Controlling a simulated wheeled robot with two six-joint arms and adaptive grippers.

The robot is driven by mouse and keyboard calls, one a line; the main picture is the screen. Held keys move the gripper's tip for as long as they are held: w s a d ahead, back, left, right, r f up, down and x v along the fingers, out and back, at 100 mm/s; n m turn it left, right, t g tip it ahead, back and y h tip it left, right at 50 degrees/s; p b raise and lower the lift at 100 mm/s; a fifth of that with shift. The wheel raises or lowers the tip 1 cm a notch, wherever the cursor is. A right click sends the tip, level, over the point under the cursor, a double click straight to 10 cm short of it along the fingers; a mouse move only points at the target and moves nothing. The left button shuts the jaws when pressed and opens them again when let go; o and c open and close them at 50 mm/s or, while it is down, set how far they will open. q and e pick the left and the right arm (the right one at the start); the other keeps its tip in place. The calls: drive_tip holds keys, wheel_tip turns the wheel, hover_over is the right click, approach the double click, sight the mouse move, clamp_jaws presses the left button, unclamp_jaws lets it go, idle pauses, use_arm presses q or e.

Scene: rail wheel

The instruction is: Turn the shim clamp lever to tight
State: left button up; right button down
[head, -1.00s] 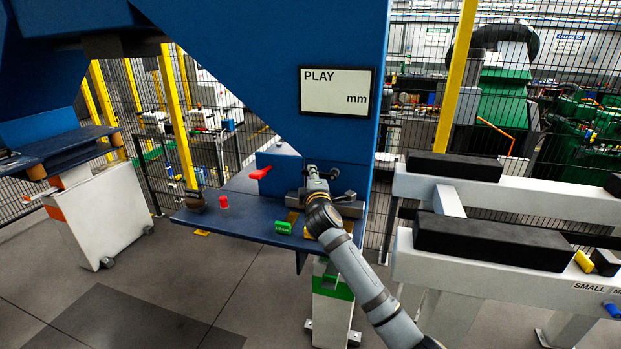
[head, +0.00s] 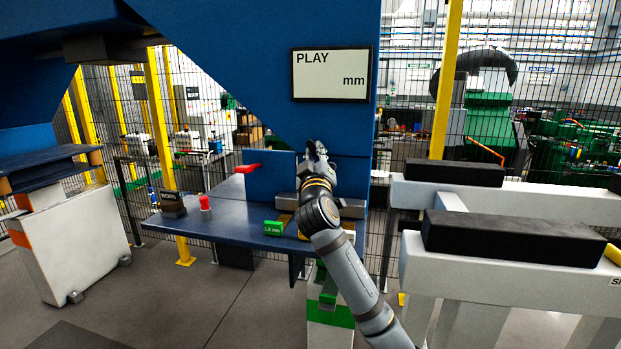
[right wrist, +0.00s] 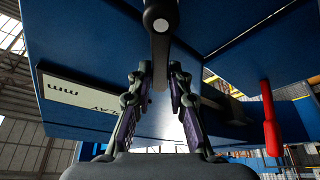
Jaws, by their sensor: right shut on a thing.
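My right gripper (head: 314,150) is raised in front of the blue column, above the back of the blue shelf. In the right wrist view its two fingers (right wrist: 161,72) are closed in on a dark grey lever (right wrist: 160,45) with a pale round end. I take this for the shim clamp lever. In the head view the gripper and wrist hide most of it. The grey metal clamp block (head: 287,200) sits on the shelf, partly behind my right arm. My left gripper is not in view.
The blue shelf (head: 225,228) carries a green 1.0 mm block (head: 273,228), a red-topped piece (head: 205,203) and a dark block (head: 172,205). A red handle (head: 247,168) sticks out left of the gripper. The PLAY display (head: 332,74) hangs above. Black-padded beams (head: 510,238) stand at right.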

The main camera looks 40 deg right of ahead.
use_arm(q)
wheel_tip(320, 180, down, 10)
drive_tip(key=b, duration=0.9)
use_arm(e)
drive_tip(key=m+h, duration=0.1)
drive_tip(key=m, duration=0.1)
drive_tip(key=s+d+m+g+h, duration=0.1)
drive_tip(key=m, duration=0.2)
drive_tip(key=s+m+h, duration=0.1)
drive_tip(key=m, duration=0.2)
drive_tip(key=shift+d+r+g+h, duration=0.3)
drive_tip(key=shift+d+g, duration=0.05)
drive_tip(key=shift+g, duration=0.05)
drive_tip(key=shift+s+d+r+m+g+h+b, duration=0.2)
drive_tip(key=shift+m+g+h+b, duration=0.3)
drive_tip(key=shift+m, duration=0.5)
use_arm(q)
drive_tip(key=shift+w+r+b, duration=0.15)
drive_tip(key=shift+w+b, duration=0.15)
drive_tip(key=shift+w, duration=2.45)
use_arm(e)
drive_tip(key=shift+s+d+r+m, duration=0.1)
drive_tip(key=shift+s+m, duration=0.05)
drive_tip(key=shift+m, duration=0.25)
drive_tip(key=c, duration=1.3)
unclamp_jaws()
drive_tip(key=shift+o, duration=0.2)
